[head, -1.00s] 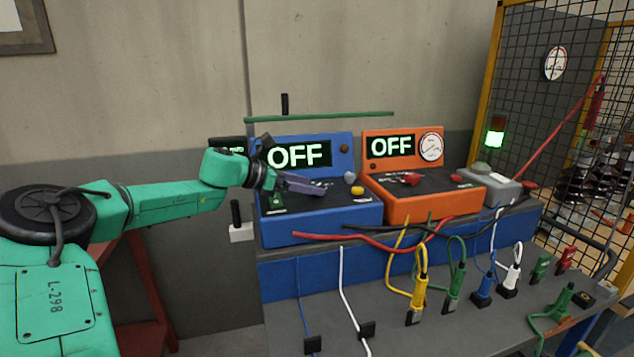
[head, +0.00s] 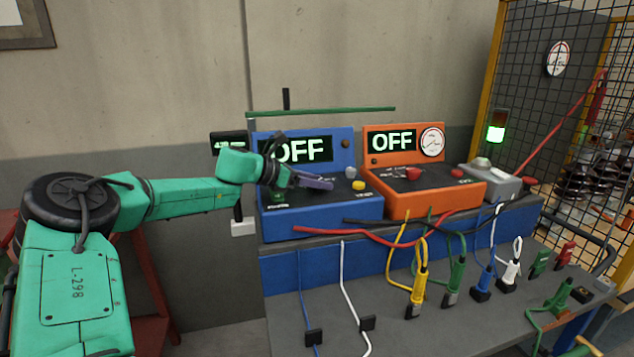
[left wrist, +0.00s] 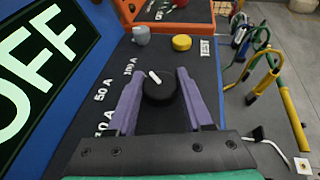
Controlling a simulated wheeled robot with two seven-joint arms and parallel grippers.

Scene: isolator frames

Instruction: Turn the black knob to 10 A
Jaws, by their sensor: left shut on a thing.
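The black knob (left wrist: 160,88) sits on the dark top of the blue unit (head: 330,215), between the two purple fingers of my left gripper (left wrist: 160,84) in the left wrist view. The fingers are shut on the knob's sides. The knob's white mark points up and left in that view, roughly toward the 100 A label (left wrist: 131,66). The 50 A label (left wrist: 102,91) and the partly hidden 10 A label (left wrist: 103,124) lie to its left. In the head view my left gripper (head: 314,182) hides the knob. The blue unit's display (head: 300,149) reads OFF. My right gripper is not in view.
A grey knob (head: 351,172) and a yellow button (head: 358,185) stand on the blue unit beside the gripper. An orange unit (head: 426,205) with a red knob (head: 413,174) is to the right. A red cable (head: 375,240) and several plugs lie in front.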

